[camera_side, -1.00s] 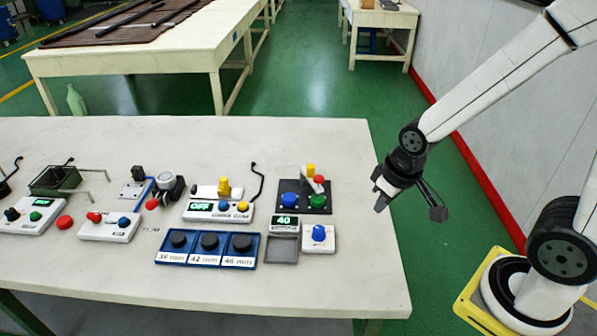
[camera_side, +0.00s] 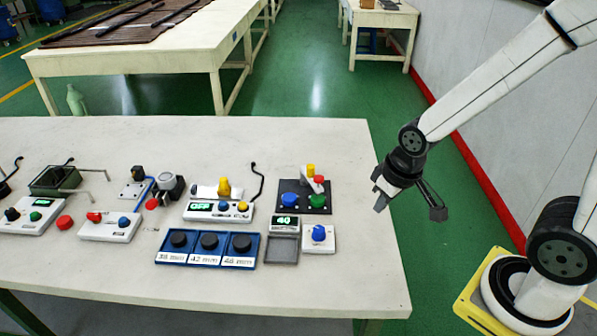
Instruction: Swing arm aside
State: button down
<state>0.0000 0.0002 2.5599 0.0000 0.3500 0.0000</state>
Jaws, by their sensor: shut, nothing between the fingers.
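My gripper (camera_side: 381,196) hangs in the air beyond the right edge of the white worktable (camera_side: 150,285), over the green floor. It is shut and empty, and it touches nothing on the table. A short dark bracket on my wrist sticks out to its right. On the table, the nearest devices to it are a dark panel (camera_side: 297,209) with blue, green, red and yellow knobs and a white box with a blue knob (camera_side: 319,238).
A blue tray (camera_side: 165,258) holds three black round pieces labelled 38, 42 and 46 mm. Beside it are a display reading 40 (camera_side: 285,223), a grey square tray (camera_side: 282,250) and a controller showing OFF (camera_side: 201,207). More devices stand left. The table's right end is bare.

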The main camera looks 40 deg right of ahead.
jog(key=c, duration=0.7)
grip_release()
jog(key=shift+w, duration=0.1)
jog(key=o, duration=0.3)
jog(key=shift+w+r, duration=0.1)
jog(key=shift+w, duration=0.2)
jog(key=m+g, duration=0.3)
jog(key=m, duration=0.1)
send_over(311, 166)
jog(key=shift+w+f, duration=0.1)
jog(key=shift+f, duration=0.55)
jog(key=shift+f, duration=0.15)
jog(key=shift+f, duration=3.75)
